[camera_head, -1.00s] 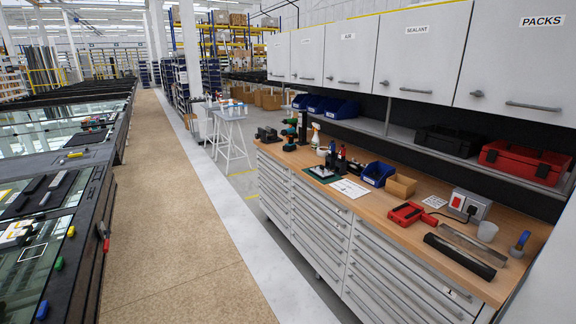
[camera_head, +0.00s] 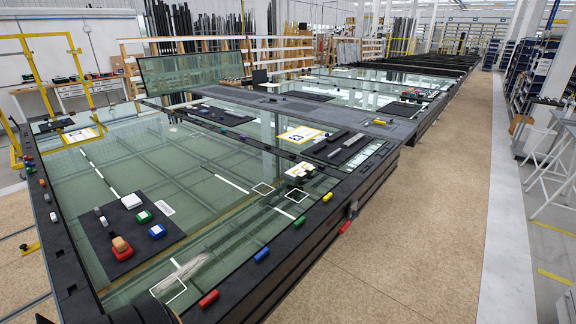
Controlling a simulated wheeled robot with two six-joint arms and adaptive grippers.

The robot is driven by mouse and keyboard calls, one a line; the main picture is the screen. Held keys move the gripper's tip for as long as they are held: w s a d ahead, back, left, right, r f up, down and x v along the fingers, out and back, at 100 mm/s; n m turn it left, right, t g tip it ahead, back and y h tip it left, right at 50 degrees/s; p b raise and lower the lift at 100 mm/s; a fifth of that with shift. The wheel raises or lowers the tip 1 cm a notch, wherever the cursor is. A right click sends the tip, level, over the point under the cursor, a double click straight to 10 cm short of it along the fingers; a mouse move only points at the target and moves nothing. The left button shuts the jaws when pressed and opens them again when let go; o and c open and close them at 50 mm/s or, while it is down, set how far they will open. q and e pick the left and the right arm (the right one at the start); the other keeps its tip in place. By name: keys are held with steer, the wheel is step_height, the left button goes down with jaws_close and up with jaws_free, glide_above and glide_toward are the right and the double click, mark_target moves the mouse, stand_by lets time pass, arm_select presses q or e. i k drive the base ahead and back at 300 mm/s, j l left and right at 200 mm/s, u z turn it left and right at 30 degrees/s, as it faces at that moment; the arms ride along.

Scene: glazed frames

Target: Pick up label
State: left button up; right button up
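I cannot tell for sure which thing is the label. A small white printed rectangle (camera_head: 165,208) lies on the glass beside the black mat. A white sheet with a yellow border and a dark mark (camera_head: 302,134) lies on the table farther back. A small pile of white pieces (camera_head: 299,171) sits near the right frame edge. Another yellow-bordered sheet (camera_head: 82,135) lies at the far left. None of these is held.
The large glazed table (camera_head: 230,252) has a dark raised frame with several coloured blocks along it. A black mat (camera_head: 112,222) holds small blocks and tools. A red-handled tool (camera_head: 346,226) sticks out from the right side. The tan aisle (camera_head: 420,220) is clear.

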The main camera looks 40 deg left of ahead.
mark_target(301, 174)
steer(key=i+u, duration=0.15)
steer(key=i, duration=1.7)
steer(key=u, duration=2.35)
steer(key=l, duration=0.1)
